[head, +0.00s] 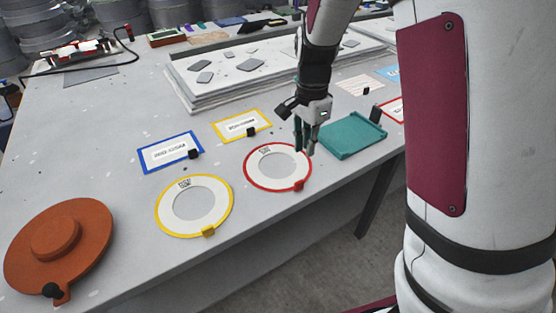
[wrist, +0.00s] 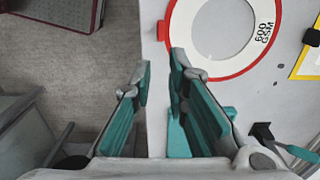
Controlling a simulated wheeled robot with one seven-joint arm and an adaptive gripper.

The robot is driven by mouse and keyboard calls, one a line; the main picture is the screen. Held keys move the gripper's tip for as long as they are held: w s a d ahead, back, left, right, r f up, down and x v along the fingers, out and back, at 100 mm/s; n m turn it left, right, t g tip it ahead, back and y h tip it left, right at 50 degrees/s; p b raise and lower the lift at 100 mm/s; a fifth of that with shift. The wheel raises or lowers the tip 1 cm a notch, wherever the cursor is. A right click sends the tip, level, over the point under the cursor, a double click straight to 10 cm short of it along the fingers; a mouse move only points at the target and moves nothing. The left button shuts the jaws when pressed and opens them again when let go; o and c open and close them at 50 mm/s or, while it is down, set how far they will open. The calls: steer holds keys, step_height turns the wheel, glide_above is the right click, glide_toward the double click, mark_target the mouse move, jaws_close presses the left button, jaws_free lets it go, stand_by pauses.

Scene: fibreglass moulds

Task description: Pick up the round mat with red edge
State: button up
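The round mat with red edge (head: 258,176) lies flat on the grey table near its front edge. It is a white ring with a grey centre, and a small red tab (head: 299,185) sits on its front rim. In the wrist view the mat (wrist: 182,35) shows at the top, cut off by the frame, with "600 GSM" printed on it. My gripper (head: 305,142) points down beside the mat's right rim. In the wrist view my gripper (wrist: 160,68) has its teal-padded fingers apart with nothing between them. The mat is outside the fingers; contact is unclear.
A round yellow-edged mat (head: 167,211) lies to the left, with an orange lidded mould (head: 85,245) further left. A teal tray (head: 352,136) is close on the right. Blue-framed (head: 145,165) and yellow-framed (head: 222,135) cards lie behind. A white slab (head: 190,100) stands further back.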

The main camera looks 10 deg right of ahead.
glide_above(302, 180)
step_height(302, 180, down, 8)
steer(key=shift+d+f+b, duration=0.15)
steer(key=shift+f+b, duration=0.05)
steer(key=shift+b, duration=0.15)
steer(key=shift+f, duration=2.65)
steer(key=shift+c, duration=0.2)
jaws_close()
steer(key=shift+r, duration=0.15)
